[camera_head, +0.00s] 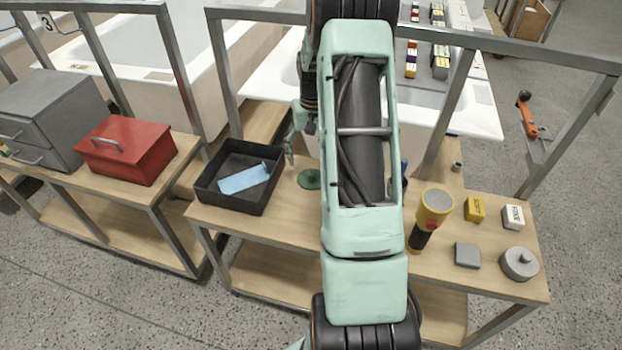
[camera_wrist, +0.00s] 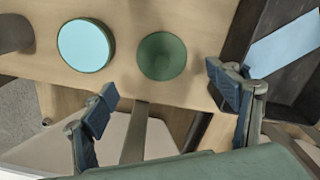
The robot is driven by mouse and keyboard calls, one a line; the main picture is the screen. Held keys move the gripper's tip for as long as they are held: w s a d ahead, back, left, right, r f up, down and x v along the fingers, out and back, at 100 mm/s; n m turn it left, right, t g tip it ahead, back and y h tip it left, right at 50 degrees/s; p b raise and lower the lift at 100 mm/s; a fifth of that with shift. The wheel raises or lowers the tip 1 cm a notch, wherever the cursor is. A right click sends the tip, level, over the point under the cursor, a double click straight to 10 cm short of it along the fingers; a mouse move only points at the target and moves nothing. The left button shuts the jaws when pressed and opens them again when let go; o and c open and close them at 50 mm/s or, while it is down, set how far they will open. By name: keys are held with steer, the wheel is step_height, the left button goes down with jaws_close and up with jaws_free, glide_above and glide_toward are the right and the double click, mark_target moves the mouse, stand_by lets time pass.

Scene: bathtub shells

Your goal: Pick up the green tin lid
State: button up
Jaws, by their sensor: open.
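The green tin lid (camera_head: 310,179) lies on the wooden bench, just right of a black bin, partly beside my arm in the head view. In the wrist view the green lid (camera_wrist: 162,56) is a dark green disc lying alone on the wood. My gripper (camera_wrist: 165,98) is open and empty, its blue-padded fingers spread. The lid appears beyond the fingertips, roughly centred between them and not touched. In the head view my arm hides most of the gripper; only part of a finger shows near the bin.
The black bin (camera_head: 205,190) holds a light blue piece (camera_head: 244,178). A round green-rimmed item with a light blue top (camera_wrist: 85,45) stands near the lid. A yellow-topped flashlight (camera_head: 434,210), small boxes and a grey round tin (camera_head: 519,263) are to the right. A red toolbox (camera_head: 127,149) is left.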

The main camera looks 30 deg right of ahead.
mark_target(312, 173)
steer(key=shift+a+f, duration=0.2)
steer(key=shift+f, duration=3.35)
steer(key=shift+s, duration=0.15)
jaws_close()
